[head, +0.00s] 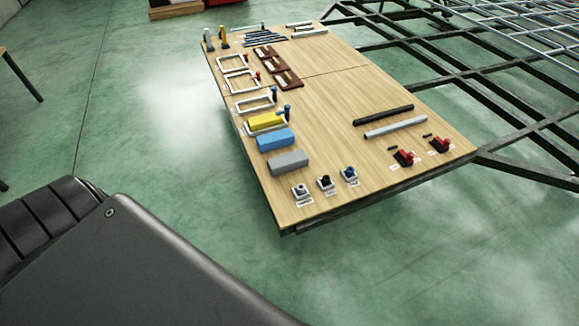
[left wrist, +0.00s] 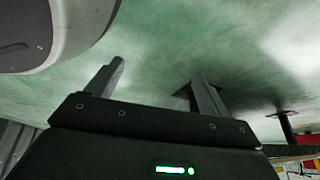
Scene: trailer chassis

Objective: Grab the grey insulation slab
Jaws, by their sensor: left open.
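The grey insulation slab (head: 288,162) lies on the wooden board (head: 335,150), near its front left edge. A blue slab (head: 276,139) and a yellow slab (head: 266,121) lie behind it in a row. My left gripper (left wrist: 158,80) shows in the left wrist view with its two fingers apart and nothing between them. It is over the green floor, away from the slab. In the head view a dark arm part of mine fills the lower left, and neither gripper shows there.
Small labelled blocks (head: 325,183) stand in front of the grey slab. White frames (head: 235,81) lie behind the yellow one. Dark and grey bars (head: 394,126) and red clamps (head: 404,158) lie to the right. A metal chassis (head: 470,70) extends behind. The board's middle is clear.

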